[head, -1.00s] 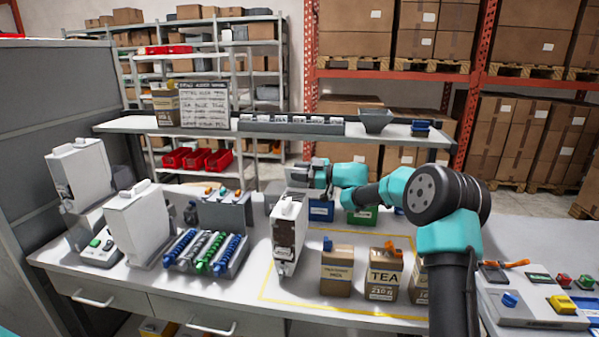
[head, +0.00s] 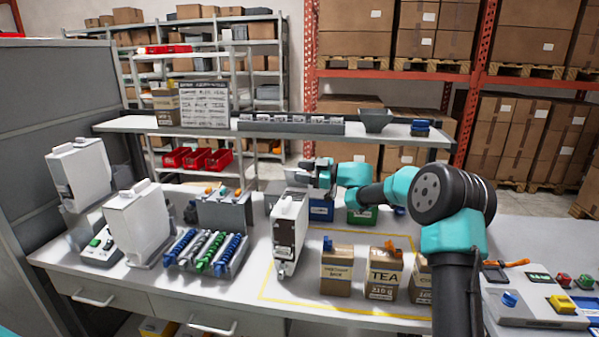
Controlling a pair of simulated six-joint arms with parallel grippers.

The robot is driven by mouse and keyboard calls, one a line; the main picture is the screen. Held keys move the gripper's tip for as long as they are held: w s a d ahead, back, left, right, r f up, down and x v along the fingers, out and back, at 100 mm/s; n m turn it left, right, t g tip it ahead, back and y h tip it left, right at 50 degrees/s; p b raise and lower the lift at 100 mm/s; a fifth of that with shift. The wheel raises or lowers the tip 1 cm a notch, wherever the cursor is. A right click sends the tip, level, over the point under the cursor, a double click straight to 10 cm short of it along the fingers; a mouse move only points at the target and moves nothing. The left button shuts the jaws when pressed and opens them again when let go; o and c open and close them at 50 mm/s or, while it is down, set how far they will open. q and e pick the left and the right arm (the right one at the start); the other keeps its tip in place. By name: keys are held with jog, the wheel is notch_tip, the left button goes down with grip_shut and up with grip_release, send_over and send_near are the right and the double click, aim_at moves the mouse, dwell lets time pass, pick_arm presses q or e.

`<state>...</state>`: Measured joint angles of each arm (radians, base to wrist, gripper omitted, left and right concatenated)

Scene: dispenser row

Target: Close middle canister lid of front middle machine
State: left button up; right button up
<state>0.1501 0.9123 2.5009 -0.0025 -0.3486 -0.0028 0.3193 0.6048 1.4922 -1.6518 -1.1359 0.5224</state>
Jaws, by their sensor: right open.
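Three white upright canister-like units stand on the table: one at the back left (head: 80,172), one in front of it (head: 138,226), and one nearer the middle (head: 290,228). I cannot tell which is the front middle machine, nor make out a separate lid or its angle. My right gripper (head: 316,178) is open, behind and slightly right of the top of the middle white unit. Its fingers are small and partly hard to make out; I cannot tell whether they touch anything. My left gripper is out of view.
Blue and green coiled augers lie in a grey tray (head: 240,268) left of the middle unit. Brown bags, including one marked TEA (head: 383,273), stand to its right inside a yellow outline. Blue and green bins (head: 362,215) sit behind. A control panel (head: 535,305) is at right.

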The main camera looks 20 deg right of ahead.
jog(key=v, duration=1.6)
jog(key=shift+r, duration=0.1)
